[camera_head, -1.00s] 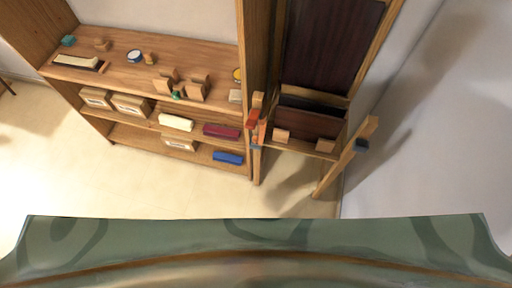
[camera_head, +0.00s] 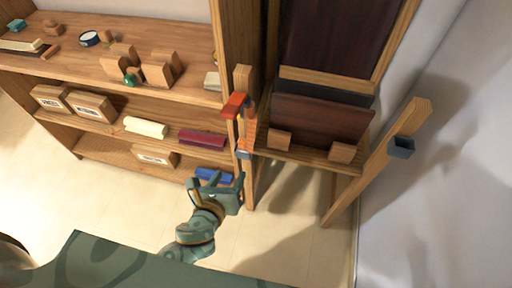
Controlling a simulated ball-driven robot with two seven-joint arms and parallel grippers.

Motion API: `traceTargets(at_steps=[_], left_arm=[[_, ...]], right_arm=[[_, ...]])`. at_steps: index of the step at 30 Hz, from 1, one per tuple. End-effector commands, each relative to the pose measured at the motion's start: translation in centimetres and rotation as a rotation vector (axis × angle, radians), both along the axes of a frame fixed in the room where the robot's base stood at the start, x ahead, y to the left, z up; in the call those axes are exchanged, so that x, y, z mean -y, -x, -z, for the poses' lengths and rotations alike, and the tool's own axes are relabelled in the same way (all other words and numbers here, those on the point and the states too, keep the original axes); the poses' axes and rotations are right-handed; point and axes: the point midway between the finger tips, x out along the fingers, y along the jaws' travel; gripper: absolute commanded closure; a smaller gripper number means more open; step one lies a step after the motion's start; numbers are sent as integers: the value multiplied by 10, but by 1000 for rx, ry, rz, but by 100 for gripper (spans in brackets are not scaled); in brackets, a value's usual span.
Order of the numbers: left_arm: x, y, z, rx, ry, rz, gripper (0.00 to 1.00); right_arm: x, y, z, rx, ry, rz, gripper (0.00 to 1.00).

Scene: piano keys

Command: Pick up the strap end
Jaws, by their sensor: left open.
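An orange-red strap (camera_head: 249,122) hangs at the left wooden post of the stand, with a red-orange piece (camera_head: 234,105) near its top and a small grey-blue piece (camera_head: 243,154) at its lower end. I cannot tell which part is the strap end. My left gripper (camera_head: 215,181) is open and empty, below and left of the strap's lower end, apart from it in the picture. Its fingers point up toward the shelf's lower right corner. My right gripper does not show.
A wooden shelf unit (camera_head: 190,95) with boxes and rolled cloths stands at the left. A blue roll (camera_head: 212,174) lies low behind my left gripper. A wooden stand with a dark panel (camera_head: 330,40) has a right post (camera_head: 375,165) bearing a dark block (camera_head: 402,147). Floor in front is clear.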

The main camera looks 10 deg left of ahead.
Motion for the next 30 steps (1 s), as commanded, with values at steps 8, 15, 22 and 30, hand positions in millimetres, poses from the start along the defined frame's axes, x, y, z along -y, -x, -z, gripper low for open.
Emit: traceTargets(at_steps=[8,15,22,30], left_arm=[[-5,-12,1,23,-272,81,47],[-4,-65,27,21,-269,82,47],[-3,-100,40,20,-267,81,47],[-6,-129,55,19,-266,81,47]], right_arm=[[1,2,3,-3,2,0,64],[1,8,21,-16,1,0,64],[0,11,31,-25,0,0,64],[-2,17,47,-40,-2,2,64]])
